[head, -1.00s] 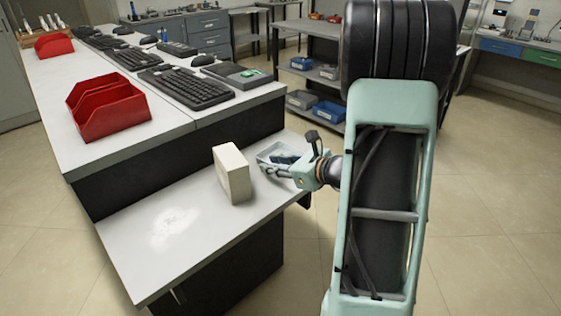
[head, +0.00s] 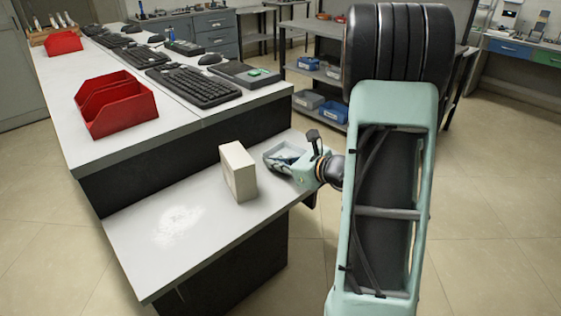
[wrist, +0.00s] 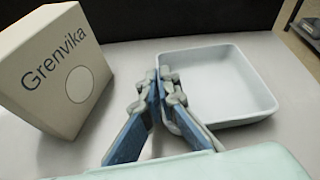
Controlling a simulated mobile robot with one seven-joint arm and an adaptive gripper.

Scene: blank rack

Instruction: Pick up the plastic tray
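The plastic tray (wrist: 228,88) is a shallow, pale, square dish on the lower white surface, right of the gripper in the wrist view. It also shows in the head view (head: 287,149), partly hidden by my gripper (head: 272,162). In the wrist view my gripper (wrist: 157,83) has its two fingertips close together, one on each side of the tray's left wall. The fingers look shut on that wall. The tray looks level; I cannot tell whether it is clear of the surface.
A cream box marked "Grenvika" (head: 238,172) stands just left of the tray, also seen in the wrist view (wrist: 58,72). The higher bench (head: 185,128) behind holds red bins (head: 117,105) and keyboards (head: 195,86). The lower surface is clear at front left.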

